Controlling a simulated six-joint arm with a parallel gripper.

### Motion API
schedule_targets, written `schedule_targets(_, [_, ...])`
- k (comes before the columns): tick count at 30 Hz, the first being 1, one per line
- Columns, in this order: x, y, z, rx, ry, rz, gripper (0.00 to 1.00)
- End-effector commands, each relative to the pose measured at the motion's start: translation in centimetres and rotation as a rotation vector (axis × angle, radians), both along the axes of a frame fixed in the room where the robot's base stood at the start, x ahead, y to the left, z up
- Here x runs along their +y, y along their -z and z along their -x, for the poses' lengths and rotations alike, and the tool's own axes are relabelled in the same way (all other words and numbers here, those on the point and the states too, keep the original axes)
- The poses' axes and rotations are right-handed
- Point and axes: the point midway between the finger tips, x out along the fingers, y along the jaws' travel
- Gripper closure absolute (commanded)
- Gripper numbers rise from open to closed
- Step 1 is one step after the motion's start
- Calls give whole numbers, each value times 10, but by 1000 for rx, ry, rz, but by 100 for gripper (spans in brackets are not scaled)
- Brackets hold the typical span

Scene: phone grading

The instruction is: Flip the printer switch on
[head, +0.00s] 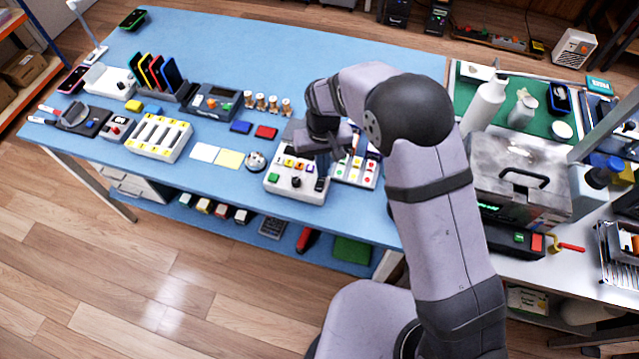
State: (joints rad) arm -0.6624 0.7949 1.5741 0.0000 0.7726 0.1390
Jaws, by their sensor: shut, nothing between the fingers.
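A white control box (284,191) sits near the front edge of the blue table. It has a green button (273,178), a dark round knob (296,182) and a row of small yellow-marked switches (292,163) on top. My gripper (321,183) points down over the right side of this box. It is shut and empty. I cannot tell whether its tips touch the box. The labels are too small to read, so I cannot tell which switch is the printer's or how it is set. My gripper and wrist hide part of the box's right side.
A white panel with coloured buttons (355,172) stands just right of the box, partly behind my arm. A small round dish (256,161) and paper notes (229,159) lie to the left. Small copper-coloured cylinders (273,103) stand behind. The table's front edge is close.

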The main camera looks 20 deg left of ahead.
Motion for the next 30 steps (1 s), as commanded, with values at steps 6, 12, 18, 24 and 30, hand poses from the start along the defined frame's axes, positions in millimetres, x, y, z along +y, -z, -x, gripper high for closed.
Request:
schedule_targets(6, [0, 4, 0, 0, 0, 0, 100])
schedule_targets(12, [0, 6, 0, 0, 0, 0, 100])
schedule_targets(18, [0, 9, 0, 0, 0, 0, 100])
schedule_targets(24, [0, 10, 0, 1, 0, 0, 100])
schedule_targets(30, [0, 4, 0, 1, 0, 0, 100])
